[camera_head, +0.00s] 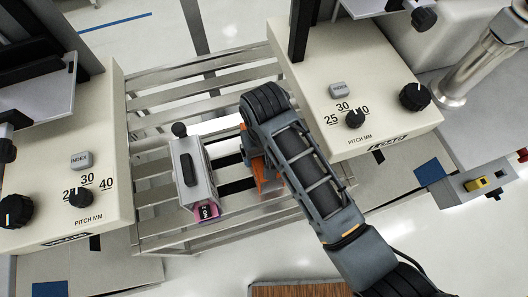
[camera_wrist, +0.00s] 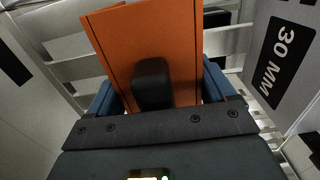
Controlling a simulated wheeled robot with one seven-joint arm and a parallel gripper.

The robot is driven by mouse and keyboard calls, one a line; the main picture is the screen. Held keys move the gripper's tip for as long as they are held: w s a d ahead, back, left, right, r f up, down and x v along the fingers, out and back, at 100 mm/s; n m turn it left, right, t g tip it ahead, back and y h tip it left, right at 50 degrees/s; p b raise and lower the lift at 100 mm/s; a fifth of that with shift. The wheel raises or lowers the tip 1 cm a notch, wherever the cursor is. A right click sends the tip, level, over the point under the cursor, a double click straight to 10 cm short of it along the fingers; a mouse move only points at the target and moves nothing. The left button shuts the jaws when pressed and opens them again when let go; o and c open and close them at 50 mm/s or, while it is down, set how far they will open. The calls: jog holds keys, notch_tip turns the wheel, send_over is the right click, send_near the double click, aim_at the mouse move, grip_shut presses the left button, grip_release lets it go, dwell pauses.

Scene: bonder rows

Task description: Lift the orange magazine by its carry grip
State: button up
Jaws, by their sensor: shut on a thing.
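The orange magazine (camera_wrist: 175,50) fills the upper middle of the wrist view, with its dark carry grip (camera_wrist: 152,84) between the fingers of my gripper (camera_wrist: 155,95). My gripper is shut on that grip. In the head view, a strip of the orange magazine (camera_head: 266,174) shows beside my arm, over the slatted rack (camera_head: 160,92). My arm hides the rest of it and most of my gripper (camera_head: 255,158). I cannot tell whether the magazine touches the slats.
A grey magazine (camera_head: 198,172) with a pink label end and a black handle stands left of the orange one. It also shows at the right of the wrist view (camera_wrist: 285,60), marked 30 MM. Cream machines with pitch knobs stand on the left (camera_head: 85,140) and right (camera_head: 365,75) of the rack.

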notch_tip(320, 180, up, 4)
jog(key=shift+w+f, duration=0.1)
jog(key=shift+f, duration=0.15)
jog(key=s+d+r+p, duration=0.2)
jog(key=s+d+r, duration=0.3)
jog(key=s, duration=0.5)
jog(key=shift+s+d+r+p, duration=0.25)
jog(key=shift+d+r+p, duration=0.1)
jog(key=shift+r, duration=0.75)
